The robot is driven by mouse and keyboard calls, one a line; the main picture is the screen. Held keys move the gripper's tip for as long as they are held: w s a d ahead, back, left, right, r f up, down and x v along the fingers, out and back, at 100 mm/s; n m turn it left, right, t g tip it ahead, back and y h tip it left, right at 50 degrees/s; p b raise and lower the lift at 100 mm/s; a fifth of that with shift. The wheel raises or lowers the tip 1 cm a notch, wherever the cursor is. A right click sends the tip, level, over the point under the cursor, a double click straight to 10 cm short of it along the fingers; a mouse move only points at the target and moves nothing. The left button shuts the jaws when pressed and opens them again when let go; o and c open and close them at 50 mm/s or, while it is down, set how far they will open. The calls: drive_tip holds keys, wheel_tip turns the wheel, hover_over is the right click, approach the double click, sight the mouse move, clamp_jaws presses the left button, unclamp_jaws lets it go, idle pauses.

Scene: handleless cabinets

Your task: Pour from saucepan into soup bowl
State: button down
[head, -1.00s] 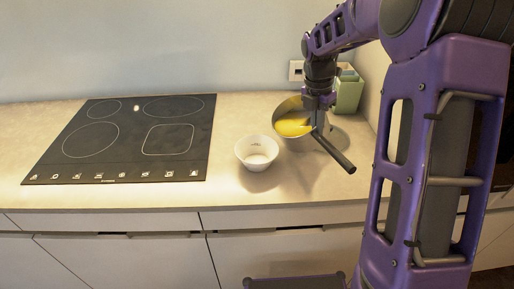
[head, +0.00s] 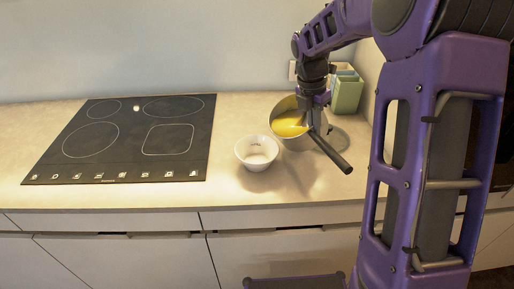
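The saucepan (head: 286,110) is a grey metal pan with yellow contents (head: 290,124) and a dark handle pointing toward the front right. It is tilted toward the left, with its opening partly facing me. My gripper (head: 314,108) is at the pan's right side, where the handle joins, and appears closed on it; its fingertips are largely hidden. The soup bowl (head: 257,152) is white and upright on the counter, just left of and in front of the pan. Its inside looks white, with no yellow visible.
A black cooktop (head: 128,138) lies on the counter (head: 215,195) to the left. A green container (head: 347,94) stands behind and right of the pan, near the wall. A socket sits on the back wall. The counter's front edge is clear.

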drive_tip(key=shift+s+a+r+t+h, duration=0.3)
drive_tip(key=shift+a+r+t+h, duration=0.1)
drive_tip(key=shift+a+r+h, duration=0.5)
idle(3.6)
drive_tip(key=shift+d+f, duration=0.1)
drive_tip(key=shift+f, duration=0.05)
drive_tip(key=d+f+y, duration=0.1)
drive_tip(key=d, duration=0.1)
drive_tip(key=w+d+f+g+y, duration=0.1)
drive_tip(key=f+y, duration=0.1)
drive_tip(key=shift+w+d+y, duration=0.2)
drive_tip(key=shift+d+y, duration=0.1)
drive_tip(key=shift+d, duration=0.1)
drive_tip(key=shift+f+g, duration=0.1)
drive_tip(key=shift+g, duration=0.2)
drive_tip(key=shift+w+d+r+g+y, duration=0.2)
drive_tip(key=shift+w+d+r+y, duration=0.05)
drive_tip(key=shift+d+y, duration=0.4)
drive_tip(key=shift+w+d+r+g+y, duration=0.25)
drive_tip(key=shift+d+y, duration=0.25)
drive_tip(key=shift+y, duration=0.25)
drive_tip(key=shift+w+d+r+g+y, duration=0.2)
drive_tip(key=shift+d+r+y, duration=0.1)
drive_tip(key=shift+d+y, duration=0.35)
